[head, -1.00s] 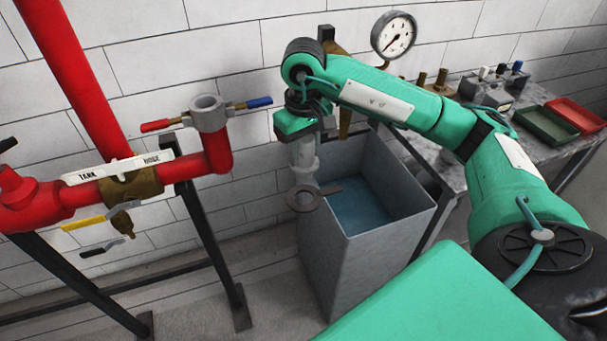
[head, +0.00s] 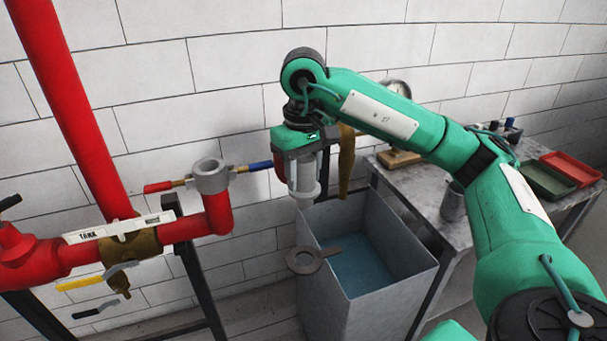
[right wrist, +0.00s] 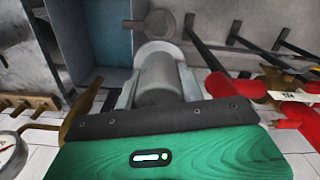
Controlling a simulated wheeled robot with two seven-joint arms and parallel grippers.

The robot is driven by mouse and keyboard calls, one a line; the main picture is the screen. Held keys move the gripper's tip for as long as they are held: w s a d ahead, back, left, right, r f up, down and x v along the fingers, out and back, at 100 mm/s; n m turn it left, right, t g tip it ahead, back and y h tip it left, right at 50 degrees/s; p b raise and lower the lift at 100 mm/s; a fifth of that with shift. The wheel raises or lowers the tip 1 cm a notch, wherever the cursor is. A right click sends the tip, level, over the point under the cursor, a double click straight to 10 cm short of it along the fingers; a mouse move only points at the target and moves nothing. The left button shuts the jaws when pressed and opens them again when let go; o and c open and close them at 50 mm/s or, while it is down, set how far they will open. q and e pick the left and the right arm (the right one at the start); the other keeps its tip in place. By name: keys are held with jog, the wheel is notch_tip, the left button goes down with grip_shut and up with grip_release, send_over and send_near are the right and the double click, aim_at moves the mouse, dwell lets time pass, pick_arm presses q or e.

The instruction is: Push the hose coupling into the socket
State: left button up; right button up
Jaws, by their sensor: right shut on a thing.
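The hose coupling (head: 307,190) is a pale grey cylinder with a flange at its lower end. It also fills the middle of the right wrist view (right wrist: 160,82). My right gripper (head: 305,170) is shut on it from above and holds it upright in the air, with a jaw on each side in the wrist view. The socket (head: 210,178) is a grey open-topped ring fitting on the upturned end of the red pipe, with a red and a blue lever. The coupling is apart from it, to its right. My left gripper is not in view.
A grey tank with blue inside (head: 393,225) stands below the coupling. A red pipe (head: 70,110) rises at left. A bench (head: 415,190) with red and green trays (head: 572,168) is at right.

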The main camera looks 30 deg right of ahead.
jog(key=shift+r+p, duration=1.8)
jog(key=shift+r, duration=0.6)
jog(key=shift+f, duration=0.1)
